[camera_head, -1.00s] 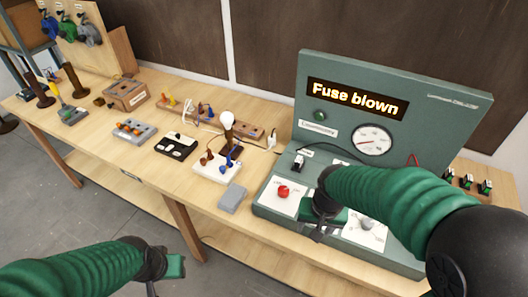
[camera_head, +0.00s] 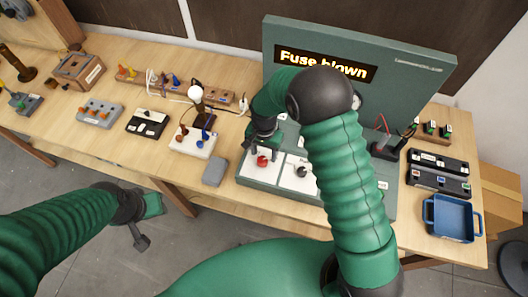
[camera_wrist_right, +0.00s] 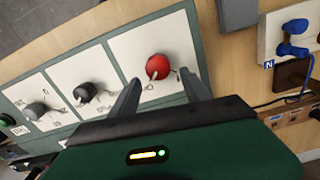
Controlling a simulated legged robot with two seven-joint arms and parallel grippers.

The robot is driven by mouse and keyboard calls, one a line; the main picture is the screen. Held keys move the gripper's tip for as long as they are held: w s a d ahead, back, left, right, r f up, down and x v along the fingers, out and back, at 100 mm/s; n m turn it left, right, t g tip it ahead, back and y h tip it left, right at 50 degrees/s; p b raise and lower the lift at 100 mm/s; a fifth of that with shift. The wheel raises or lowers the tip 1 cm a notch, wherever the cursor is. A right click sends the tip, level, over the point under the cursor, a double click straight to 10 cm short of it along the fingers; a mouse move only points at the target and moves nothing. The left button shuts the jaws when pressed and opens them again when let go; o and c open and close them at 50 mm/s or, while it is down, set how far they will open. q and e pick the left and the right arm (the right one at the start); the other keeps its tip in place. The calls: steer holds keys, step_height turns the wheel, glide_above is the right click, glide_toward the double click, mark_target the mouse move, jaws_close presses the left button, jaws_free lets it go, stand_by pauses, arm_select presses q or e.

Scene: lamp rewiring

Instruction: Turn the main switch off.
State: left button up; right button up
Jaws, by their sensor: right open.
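The red knob (camera_head: 263,161) sits on a white plate at the left end of the green console's sloped front. In the right wrist view the red knob (camera_wrist_right: 158,66) lies between and just beyond my two spread fingers, with small marks around it. I cannot tell if a finger touches it. My right gripper (camera_head: 262,144) is open above the knob; in the wrist view the gripper (camera_wrist_right: 160,79) looks empty. The console's panel (camera_head: 410,75) has a lit "Fuse blown" sign (camera_head: 325,65), partly covered by my right arm. My left gripper (camera_head: 143,222) hangs off the table's front edge, away from the console.
A black knob (camera_wrist_right: 85,92) and a grey knob (camera_wrist_right: 36,110) sit beside the red one. A blue tray (camera_head: 478,217) is at the right.

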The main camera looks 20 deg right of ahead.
steer(key=shift+s+a+f, duration=0.1)
steer(key=shift+a+f, duration=0.1)
steer(key=shift+f, duration=0.3)
steer(key=shift+s+a+f, duration=0.15)
steer(key=shift+s+a, duration=0.05)
steer(key=shift+s, duration=0.05)
steer(key=shift+s+a, duration=0.3)
steer(key=shift+a, duration=0.05)
steer(key=shift+w+d+f, duration=0.2)
steer(key=shift+w+d, duration=0.1)
steer(key=shift+d, duration=0.1)
steer(key=c, duration=0.6)
steer(key=shift+d, duration=0.15)
steer(key=c, duration=0.5)
arm_select(q)
steer(key=shift+s+a+r, duration=0.3)
steer(key=shift+s+a, duration=0.1)
steer(key=shift+a, duration=0.05)
arm_select(e)
steer(key=shift+r, duration=0.1)
jaws_close()
